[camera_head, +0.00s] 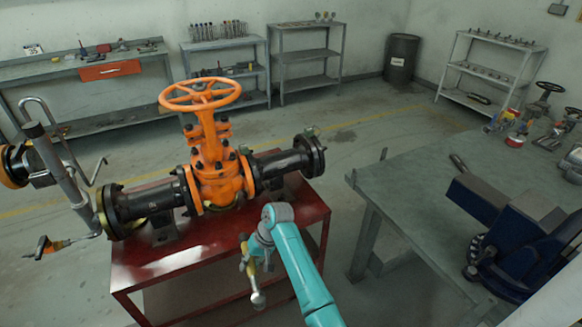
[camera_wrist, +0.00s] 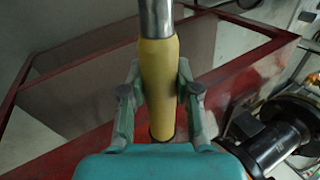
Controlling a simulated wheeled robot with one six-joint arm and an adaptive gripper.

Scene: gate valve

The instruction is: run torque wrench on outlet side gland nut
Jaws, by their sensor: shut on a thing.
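The torque wrench, with a yellow grip (camera_wrist: 160,85) and a silver shaft (camera_wrist: 155,18), runs lengthwise through my gripper (camera_wrist: 160,95) in the wrist view. The fingers are shut on the yellow grip from both sides. In the head view my gripper (camera_head: 250,255) is in front of the orange gate valve (camera_head: 215,170), by the front edge of the red stand (camera_head: 170,262), apart from the valve. The wrench (camera_head: 257,298) shows small there. The gland bolting (camera_head: 220,130) sits below the orange handwheel (camera_head: 200,94); individual nuts are too small to tell apart.
Black flanged pipes (camera_head: 145,204) extend from both sides of the valve. A grey workbench (camera_head: 420,180) with a blue vise (camera_head: 525,235) stands to the right. Bent pipes (camera_head: 65,175) stand at the left. Shelves line the back wall; the floor between is clear.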

